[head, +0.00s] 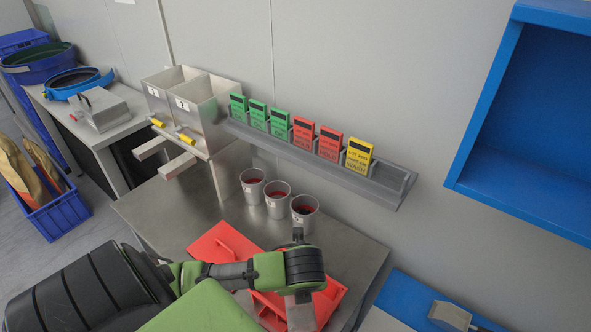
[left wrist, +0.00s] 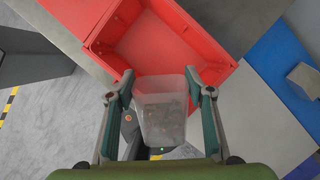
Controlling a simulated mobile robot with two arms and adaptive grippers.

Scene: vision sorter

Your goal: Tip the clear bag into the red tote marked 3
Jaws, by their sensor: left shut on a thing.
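The clear bag (left wrist: 162,118) is see-through, with small grey-brown bits in its lower part in the left wrist view. My left gripper (left wrist: 160,84) is shut on it, one finger on each side. The bag overlaps the near wall of the red tote (left wrist: 166,48) in that view; the tote's visible floor looks bare. No number on the tote is readable. My right gripper is not in view.
Three metal cups (head: 277,199) with dark red contents stand behind the tote on the steel table (head: 165,207). A rail (head: 330,172) with green, red and yellow cards is on the wall. A blue surface (head: 400,292) lies at the right.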

